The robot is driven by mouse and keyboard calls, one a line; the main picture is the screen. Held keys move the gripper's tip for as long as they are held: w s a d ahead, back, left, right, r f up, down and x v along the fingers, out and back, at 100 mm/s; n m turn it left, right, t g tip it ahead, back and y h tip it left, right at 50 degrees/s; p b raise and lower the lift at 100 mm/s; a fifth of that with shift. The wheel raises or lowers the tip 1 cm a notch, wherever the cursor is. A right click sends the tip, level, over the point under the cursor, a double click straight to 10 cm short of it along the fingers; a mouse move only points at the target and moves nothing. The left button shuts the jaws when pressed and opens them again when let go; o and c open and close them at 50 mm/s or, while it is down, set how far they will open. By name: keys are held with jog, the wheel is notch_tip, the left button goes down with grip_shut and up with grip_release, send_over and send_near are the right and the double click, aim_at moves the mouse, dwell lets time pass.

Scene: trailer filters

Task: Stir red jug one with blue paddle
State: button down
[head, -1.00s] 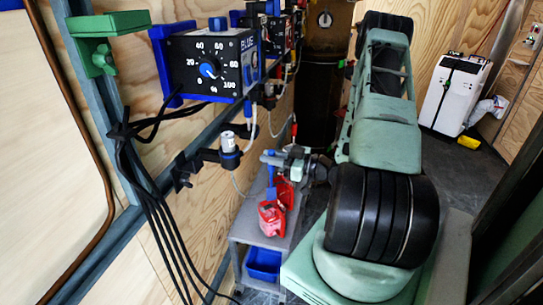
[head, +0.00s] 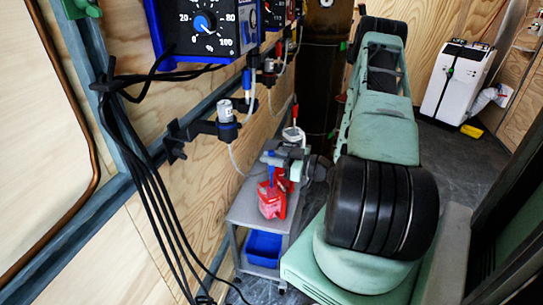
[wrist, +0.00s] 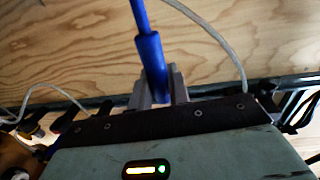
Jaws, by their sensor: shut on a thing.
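My gripper (head: 272,155) is shut on the blue paddle (head: 271,174), low over the grey cart. The wrist view shows the paddle's blue shaft (wrist: 150,55) upright and slightly tilted between my gripper's two grey fingers (wrist: 157,90). A red jug (head: 270,203) stands on the cart just below the paddle. The paddle's lower end meets the jug's top in the picture and is hidden, so I cannot tell how deep inside it is. More red (head: 284,181) shows just behind, partly covered by my gripper; I cannot read any number on the jugs.
The grey cart (head: 245,212) stands against the plywood wall, with a blue bin (head: 263,249) on its lower shelf. A clamp bracket with a cylinder (head: 227,125) juts from the wall rail. Black cables (head: 150,190) hang at left. A white machine (head: 457,82) stands far right.

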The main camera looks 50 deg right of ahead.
aim_at(272, 169)
jog(key=shift+f+b, duration=1.3)
jog(key=shift+f, duration=0.85)
jog(key=shift+s, duration=0.1)
